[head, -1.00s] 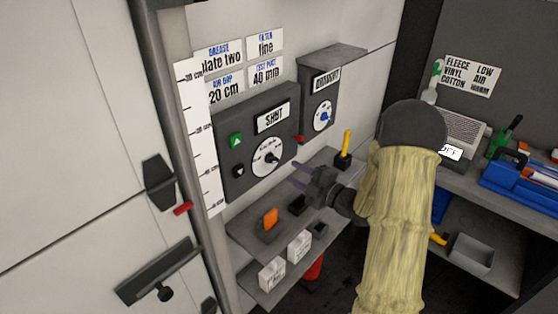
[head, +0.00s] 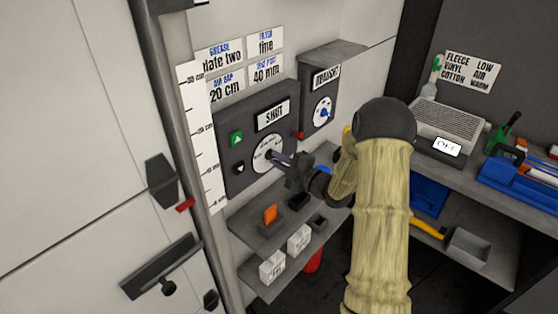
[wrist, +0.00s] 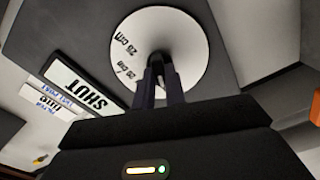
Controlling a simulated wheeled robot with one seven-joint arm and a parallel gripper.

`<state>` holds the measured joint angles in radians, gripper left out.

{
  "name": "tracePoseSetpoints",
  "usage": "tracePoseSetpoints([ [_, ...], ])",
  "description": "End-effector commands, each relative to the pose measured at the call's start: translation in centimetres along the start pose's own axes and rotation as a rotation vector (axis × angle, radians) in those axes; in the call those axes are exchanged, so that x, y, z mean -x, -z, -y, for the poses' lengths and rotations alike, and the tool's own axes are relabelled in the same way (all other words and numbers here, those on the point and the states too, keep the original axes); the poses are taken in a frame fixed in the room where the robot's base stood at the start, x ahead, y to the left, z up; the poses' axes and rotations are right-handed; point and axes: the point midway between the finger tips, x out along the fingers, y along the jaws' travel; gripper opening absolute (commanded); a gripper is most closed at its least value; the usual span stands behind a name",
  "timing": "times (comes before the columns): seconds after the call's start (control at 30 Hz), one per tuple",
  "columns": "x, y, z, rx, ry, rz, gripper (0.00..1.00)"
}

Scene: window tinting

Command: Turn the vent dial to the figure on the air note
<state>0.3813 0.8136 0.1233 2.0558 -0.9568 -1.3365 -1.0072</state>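The vent dial (head: 262,163) is a round white face with a dark central knob, on a dark grey wall box whose plate (head: 272,114) reads SHUT. My gripper (head: 275,156) is at the knob, its fingers close together around it. In the wrist view the dial (wrist: 190,40) shows cm markings, including what looks like 20 cm, and my gripper (wrist: 159,75) has a finger on each side of the knob (wrist: 158,58). The fingers hide part of the knob, so its pointing direction is unclear. The air note (head: 225,91) reads 20 cm.
A green up button (head: 236,138) and a dark down button (head: 239,168) sit left of the dial. A second box with a dial (head: 322,111) is to the right. A shelf (head: 245,232) with an orange piece (head: 270,214) lies below. A vertical ruler (head: 203,150) stands left.

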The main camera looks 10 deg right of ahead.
Motion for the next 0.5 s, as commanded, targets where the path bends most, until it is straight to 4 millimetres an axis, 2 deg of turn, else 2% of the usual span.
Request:
tracePoseSetpoints([
  [0.5,0.06,-0.03,0.13,-0.082,0.001,0.000,0.00],
])
